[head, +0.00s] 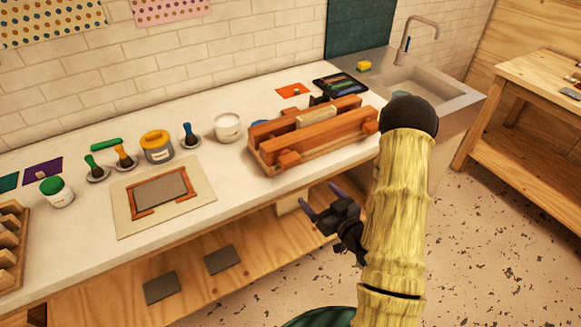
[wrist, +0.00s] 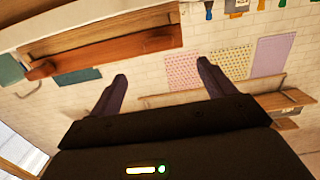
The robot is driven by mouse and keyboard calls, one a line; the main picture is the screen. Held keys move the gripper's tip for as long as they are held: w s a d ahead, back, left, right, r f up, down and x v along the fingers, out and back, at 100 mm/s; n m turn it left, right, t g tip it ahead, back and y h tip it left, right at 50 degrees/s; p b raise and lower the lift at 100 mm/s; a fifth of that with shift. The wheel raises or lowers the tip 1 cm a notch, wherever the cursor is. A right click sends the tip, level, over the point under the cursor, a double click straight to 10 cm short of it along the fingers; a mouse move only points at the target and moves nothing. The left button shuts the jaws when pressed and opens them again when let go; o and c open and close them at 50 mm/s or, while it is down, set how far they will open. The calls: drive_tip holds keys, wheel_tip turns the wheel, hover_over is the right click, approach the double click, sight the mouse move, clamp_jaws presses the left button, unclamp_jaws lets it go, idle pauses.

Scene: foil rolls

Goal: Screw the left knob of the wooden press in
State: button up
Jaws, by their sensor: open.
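The wooden press (head: 262,150) lies on the white counter, with reddish-brown beams and a pale block between them. Its left knob (head: 289,158) sticks out of the front beam, and its right knob (head: 371,127) sits at the far end. How far each knob is screwed in is hard to tell. My gripper (head: 320,199) is open and empty, in front of the counter edge, below and apart from the press. In the wrist view, which looks upside down, the two dark fingers (wrist: 161,70) are spread with nothing between them, and part of the press (wrist: 110,52) shows upper left.
A white bowl (head: 228,127) stands left of the press. A tablet (head: 340,84) and an orange sheet (head: 293,90) lie behind it. A framed board (head: 190,207), jars and brushes are further left. The sink (head: 420,88) is right. A wooden shelf (head: 190,260) runs below the counter.

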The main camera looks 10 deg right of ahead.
sight(292, 164)
drive_tip(key=shift+s+d+t, duration=0.2)
drive_tip(key=shift+s+t, duration=0.1)
drive_tip(key=shift+t, duration=0.2)
drive_tip(key=shift+w+f+b, duration=0.1)
drive_tip(key=shift+w+b, duration=0.05)
drive_tip(key=shift+b, duration=0.15)
drive_tip(key=x, duration=1.6)
drive_tip(key=shift+a+p, duration=0.15)
drive_tip(key=shift+p, duration=0.15)
drive_tip(key=shift+w, duration=0.5)
